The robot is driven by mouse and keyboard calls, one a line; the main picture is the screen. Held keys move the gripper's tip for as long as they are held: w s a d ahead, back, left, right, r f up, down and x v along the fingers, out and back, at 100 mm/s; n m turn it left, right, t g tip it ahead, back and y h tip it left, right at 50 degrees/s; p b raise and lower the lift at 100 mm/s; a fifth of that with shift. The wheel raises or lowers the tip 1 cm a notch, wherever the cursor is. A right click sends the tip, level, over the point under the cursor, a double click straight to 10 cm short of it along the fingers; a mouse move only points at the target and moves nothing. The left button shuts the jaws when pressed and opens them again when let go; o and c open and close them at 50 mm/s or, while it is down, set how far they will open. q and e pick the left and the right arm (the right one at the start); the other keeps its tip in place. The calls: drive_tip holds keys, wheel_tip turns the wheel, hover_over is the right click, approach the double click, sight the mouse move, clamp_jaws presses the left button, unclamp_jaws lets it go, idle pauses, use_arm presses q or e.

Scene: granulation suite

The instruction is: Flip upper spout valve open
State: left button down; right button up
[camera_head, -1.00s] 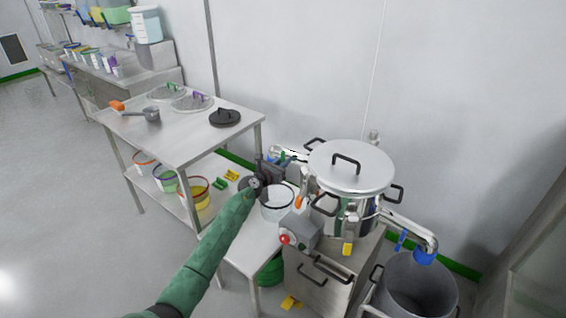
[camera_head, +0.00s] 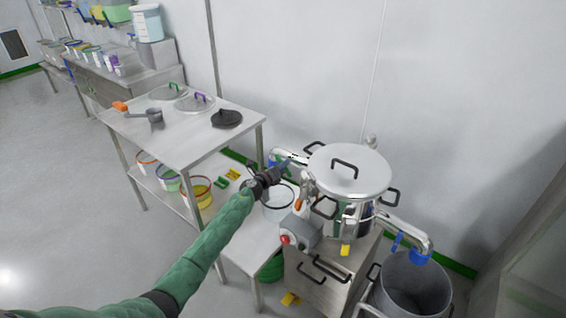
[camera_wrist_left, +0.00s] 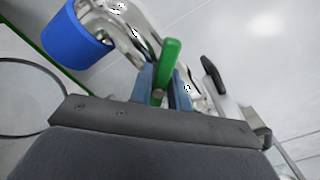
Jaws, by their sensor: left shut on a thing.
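The upper spout (camera_head: 289,154) is a shiny bent pipe on the left side of the steel vessel (camera_head: 350,171), and its blue end (camera_wrist_left: 80,36) shows in the left wrist view. The spout's green valve handle (camera_wrist_left: 169,62) stands up between the blue fingers of my left gripper (camera_wrist_left: 164,84), which is shut on it. In the head view my left gripper (camera_head: 285,165) is at the spout and hides most of the handle. My right gripper is not in view.
A clear-walled bucket (camera_head: 277,203) stands below the upper spout. A lower spout (camera_head: 407,229) with a blue handle and end hangs over a grey bin (camera_head: 414,285) at right. A steel table (camera_head: 178,140) with lids stands at left. The wall is close behind the vessel.

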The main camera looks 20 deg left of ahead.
use_arm(q)
drive_tip(key=n+p, duration=0.1)
drive_tip(key=n, duration=0.2)
drive_tip(key=shift+a, duration=0.1)
drive_tip(key=n, duration=0.2)
drive_tip(key=shift+f+n+p, duration=0.1)
drive_tip(key=shift+n+p, duration=0.2)
drive_tip(key=shift+f+n, duration=0.15)
drive_tip(key=shift+n, duration=1.45)
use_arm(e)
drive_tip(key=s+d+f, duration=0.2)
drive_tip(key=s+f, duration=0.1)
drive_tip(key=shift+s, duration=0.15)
use_arm(q)
drive_tip(key=shift+p, duration=0.3)
drive_tip(key=shift+f, duration=0.1)
drive_tip(key=c, duration=1.3)
unclamp_jaws()
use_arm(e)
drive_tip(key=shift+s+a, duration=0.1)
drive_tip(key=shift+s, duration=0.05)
